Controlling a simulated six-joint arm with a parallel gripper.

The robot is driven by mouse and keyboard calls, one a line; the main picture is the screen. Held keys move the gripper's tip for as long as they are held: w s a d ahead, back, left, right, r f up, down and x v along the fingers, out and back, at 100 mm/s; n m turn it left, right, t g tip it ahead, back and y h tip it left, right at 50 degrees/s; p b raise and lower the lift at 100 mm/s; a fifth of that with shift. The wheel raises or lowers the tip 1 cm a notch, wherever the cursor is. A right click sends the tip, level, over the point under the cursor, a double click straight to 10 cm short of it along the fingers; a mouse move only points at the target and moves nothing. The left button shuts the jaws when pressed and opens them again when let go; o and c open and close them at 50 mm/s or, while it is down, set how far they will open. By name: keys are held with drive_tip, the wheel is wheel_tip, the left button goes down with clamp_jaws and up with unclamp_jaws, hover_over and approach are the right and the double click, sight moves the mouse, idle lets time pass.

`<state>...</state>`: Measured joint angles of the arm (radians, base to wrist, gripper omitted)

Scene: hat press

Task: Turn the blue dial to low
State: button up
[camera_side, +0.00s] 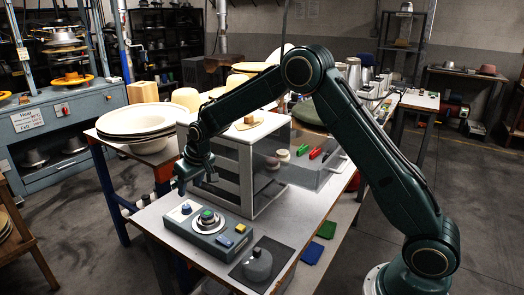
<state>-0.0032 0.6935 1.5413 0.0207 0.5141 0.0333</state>
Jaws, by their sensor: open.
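A grey control box (212,236) sits on the near left part of the work table. A small blue knob (186,208) stands on a pale plate at its left end; it looks like the blue dial. Its pointer and any low mark are too small to read. A round dial with a green top (207,215) sits beside it on a pale ring. A blue button (224,240) and a yellow button (240,228) are on the box's right part. My gripper (196,186) is open and empty, pointing down above the box's far left side, apart from the knob.
A grey cabinet with shelves (228,180) stands right behind the box, close to my gripper. A dark mat with a grey rounded object (257,265) is at the front right. Stacked white hat brims (142,120) stand behind left. A clear bin (313,165) holds red and green items.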

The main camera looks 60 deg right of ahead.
sight(186, 206)
drive_tip(key=shift+x, duration=4.7)
drive_tip(key=c, duration=1)
